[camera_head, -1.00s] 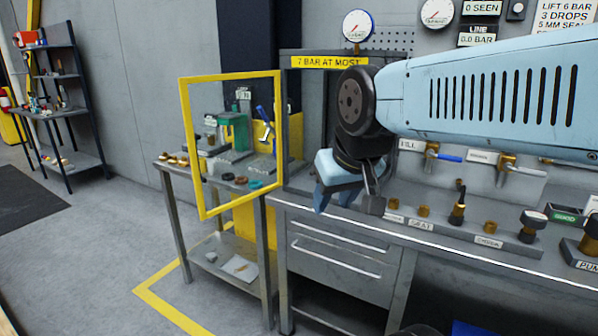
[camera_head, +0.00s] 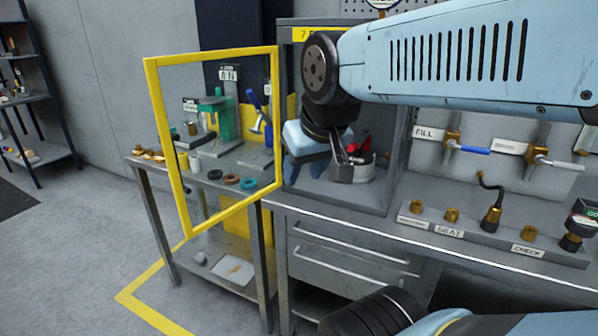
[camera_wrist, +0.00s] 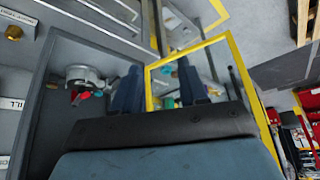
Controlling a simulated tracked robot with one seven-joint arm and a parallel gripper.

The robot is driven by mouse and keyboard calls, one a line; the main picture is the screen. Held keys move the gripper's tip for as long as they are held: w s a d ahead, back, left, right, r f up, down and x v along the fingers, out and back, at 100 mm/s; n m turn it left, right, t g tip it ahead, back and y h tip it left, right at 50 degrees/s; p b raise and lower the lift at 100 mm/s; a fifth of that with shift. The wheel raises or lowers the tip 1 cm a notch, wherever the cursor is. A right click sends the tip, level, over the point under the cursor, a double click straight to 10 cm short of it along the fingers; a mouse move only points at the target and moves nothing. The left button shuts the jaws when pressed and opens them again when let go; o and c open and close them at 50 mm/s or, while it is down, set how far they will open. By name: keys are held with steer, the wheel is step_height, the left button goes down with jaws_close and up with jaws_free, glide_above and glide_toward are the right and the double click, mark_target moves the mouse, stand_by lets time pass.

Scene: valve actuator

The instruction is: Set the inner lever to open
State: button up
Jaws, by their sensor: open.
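A round grey fitting (camera_wrist: 82,74) with a red part (camera_wrist: 75,96) stands inside the grey chamber; the red part also shows in the head view (camera_head: 361,151), partly hidden behind my wrist. No readable label tells whether it is the inner lever. On the wall to the right are a valve with a blue handle (camera_head: 474,149) beside a FILL label and one with a white handle (camera_head: 560,164). My gripper (camera_wrist: 160,75) is open and empty, with two dark blue fingers apart. In the head view it (camera_head: 302,170) hangs at the chamber's open front, touching nothing that I can see.
The yellow-framed clear door (camera_head: 160,140) stands swung open to the left, close to my gripper. Behind it a side table (camera_head: 200,180) holds a green press and rings. A rail of brass fittings (camera_head: 490,240) lines the bench's right part. Floor at the left is free.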

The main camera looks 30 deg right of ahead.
steer(key=w+d+f+n+g+h, duration=0.5)
steer(key=d+f+n+g+h, duration=0.15)
steer(key=d+f+h, duration=0.45)
steer(key=w+d+f+n+t+h, duration=0.2)
steer(key=w+n+h, duration=0.15)
steer(key=w, duration=0.25)
steer(key=w+d+f+n+t+h, duration=0.1)
steer(key=w+d+n+t+h, duration=0.1)
steer(key=w+n, duration=0.35)
steer(key=n+t+y, duration=0.2)
steer(key=n+t, duration=0.5)
steer(key=t, duration=0.1)
glide_toward(311, 183)
steer(key=w+d+r, duration=0.1)
steer(key=w+d, duration=0.1)
steer(key=w+d+r, duration=0.1)
steer(key=w+d, duration=0.1)
steer(key=d, duration=0.1)
steer(key=w+d+r, duration=0.2)
steer(key=d, duration=0.1)
steer(key=shift+w+d, duration=0.1)
steer(key=shift+c, duration=0.2)
jaws_close()
